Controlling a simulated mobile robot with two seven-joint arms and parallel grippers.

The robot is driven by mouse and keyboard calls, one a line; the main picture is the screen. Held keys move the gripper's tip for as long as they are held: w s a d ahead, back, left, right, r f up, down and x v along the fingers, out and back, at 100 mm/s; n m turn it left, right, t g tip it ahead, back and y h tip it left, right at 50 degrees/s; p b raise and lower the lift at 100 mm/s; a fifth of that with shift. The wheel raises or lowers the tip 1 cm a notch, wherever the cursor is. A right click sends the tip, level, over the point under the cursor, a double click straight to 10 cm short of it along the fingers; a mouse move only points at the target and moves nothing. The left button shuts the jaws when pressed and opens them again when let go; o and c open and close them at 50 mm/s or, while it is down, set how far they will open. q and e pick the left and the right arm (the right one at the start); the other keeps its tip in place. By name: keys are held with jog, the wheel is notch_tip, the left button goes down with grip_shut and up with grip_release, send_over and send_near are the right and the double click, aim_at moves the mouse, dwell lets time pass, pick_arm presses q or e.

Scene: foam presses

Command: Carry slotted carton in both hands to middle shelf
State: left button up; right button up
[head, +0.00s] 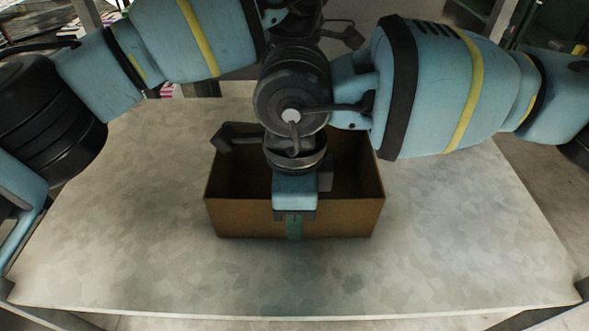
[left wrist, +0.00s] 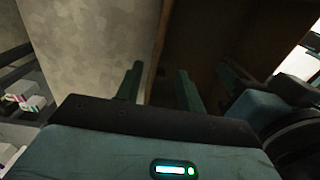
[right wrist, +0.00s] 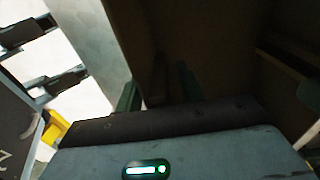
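The brown open-topped carton (head: 340,218) stands on the pale mottled table; no slots can be made out. My right gripper (head: 294,222) points down at the carton's near wall, with one green finger in front of it. In the right wrist view its fingers (right wrist: 158,90) are spread, with the carton's wall edge between them. My left gripper is hidden in the head view behind my arms. In the left wrist view its fingers (left wrist: 158,88) are spread on either side of a carton wall (left wrist: 160,45). The middle shelf cannot be made out.
The table (head: 470,240) is bare to the left, right and front of the carton. My arms cross above the carton and hide part of its inside and the far table edge. Pink-and-white items lie beyond the table in the left wrist view (left wrist: 20,103).

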pick_arm(q)
jog(key=shift+r, duration=2)
pick_arm(e)
notch_tip(320, 180, up, 8)
jog(key=shift+w+f, duration=0.15)
jog(key=shift+f, duration=0.05)
